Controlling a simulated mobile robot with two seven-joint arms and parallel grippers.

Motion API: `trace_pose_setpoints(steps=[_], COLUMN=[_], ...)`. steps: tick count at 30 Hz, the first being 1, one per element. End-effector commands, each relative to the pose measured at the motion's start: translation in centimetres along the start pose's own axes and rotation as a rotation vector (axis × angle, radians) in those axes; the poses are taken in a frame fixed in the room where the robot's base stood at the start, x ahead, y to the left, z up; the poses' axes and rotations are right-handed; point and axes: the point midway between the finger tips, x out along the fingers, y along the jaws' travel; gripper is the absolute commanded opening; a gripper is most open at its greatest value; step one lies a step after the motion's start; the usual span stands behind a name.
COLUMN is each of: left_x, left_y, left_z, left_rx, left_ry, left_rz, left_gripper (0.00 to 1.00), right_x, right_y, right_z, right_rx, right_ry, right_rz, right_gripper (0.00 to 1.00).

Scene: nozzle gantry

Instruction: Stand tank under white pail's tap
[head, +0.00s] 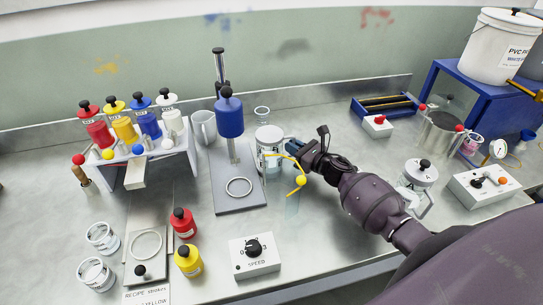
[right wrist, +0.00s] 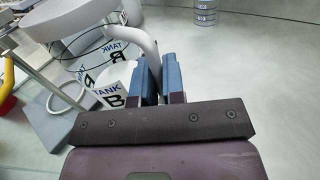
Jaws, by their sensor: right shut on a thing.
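A clear tank with a white rim (head: 269,139) is beside the blue press, at the middle of the table in the head view. Its TANK B label (right wrist: 113,95) shows in the right wrist view. My right gripper (head: 292,147) is at the tank's right side, shut on its pale handle; the blue fingers (right wrist: 160,78) close over the handle. I cannot tell whether the tank's base touches the table. The white pail (head: 492,48) stands on a blue stand at the upper right, with a yellow tap (head: 516,87) low on its right side. My left gripper is not in view.
The blue press (head: 230,115) stands left of the tank. A yellow curved piece with a ball (head: 300,180) is in front of my gripper. The blue stand (head: 455,85) bears the pail.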

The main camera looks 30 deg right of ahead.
Motion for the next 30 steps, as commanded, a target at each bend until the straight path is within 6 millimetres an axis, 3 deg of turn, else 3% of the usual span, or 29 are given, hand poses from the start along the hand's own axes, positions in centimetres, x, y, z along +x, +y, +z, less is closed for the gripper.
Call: trace_pose_setpoints(steps=[30], left_x=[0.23], left_y=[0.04], left_z=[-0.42], left_rx=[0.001], left_ry=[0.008], left_rz=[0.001], left_gripper=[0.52], right_x=[-0.01], right_y=[0.0], right_z=[0.01], right_rx=[0.0], right_ry=[0.0], right_rz=[0.0], right_gripper=[0.0])
